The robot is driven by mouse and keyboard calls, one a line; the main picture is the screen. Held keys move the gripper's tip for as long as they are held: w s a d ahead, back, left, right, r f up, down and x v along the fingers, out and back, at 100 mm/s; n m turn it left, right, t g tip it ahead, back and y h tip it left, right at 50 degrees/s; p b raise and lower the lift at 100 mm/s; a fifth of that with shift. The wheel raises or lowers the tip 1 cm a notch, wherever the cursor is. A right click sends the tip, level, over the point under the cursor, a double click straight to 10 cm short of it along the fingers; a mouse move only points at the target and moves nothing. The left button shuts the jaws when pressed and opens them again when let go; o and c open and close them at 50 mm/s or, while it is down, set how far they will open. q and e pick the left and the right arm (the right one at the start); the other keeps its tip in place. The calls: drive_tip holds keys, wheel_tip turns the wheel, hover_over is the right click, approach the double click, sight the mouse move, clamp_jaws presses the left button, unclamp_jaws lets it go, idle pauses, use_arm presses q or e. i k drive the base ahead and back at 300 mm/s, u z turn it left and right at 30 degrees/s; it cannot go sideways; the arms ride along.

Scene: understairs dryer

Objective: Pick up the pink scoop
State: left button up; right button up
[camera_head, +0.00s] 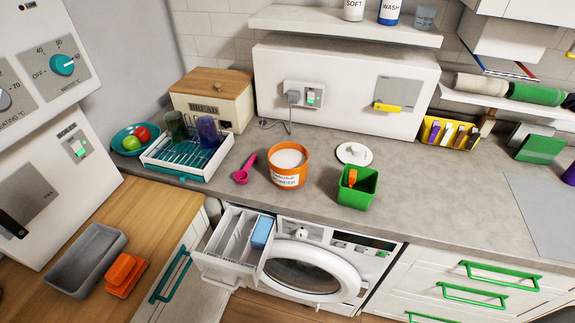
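The pink scoop (244,169) lies on the grey counter near its front edge. It is between the white dish rack (190,155) on its left and an orange tub of white powder (288,166) on its right, apart from both. Its handle points away towards the back and its bowl is nearer the front edge. Nothing covers it. Neither of my grippers shows in the head view.
The detergent drawer (232,240) of the washing machine is pulled out below the scoop. A green bin (357,187) and a white lid (354,154) are right of the tub. The counter farther right is mostly clear. A cable runs behind the scoop.

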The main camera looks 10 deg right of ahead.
sight(241, 177)
drive_tip(key=z, duration=0.6)
drive_tip(key=i, duration=0.75)
drive_tip(key=u, duration=0.45)
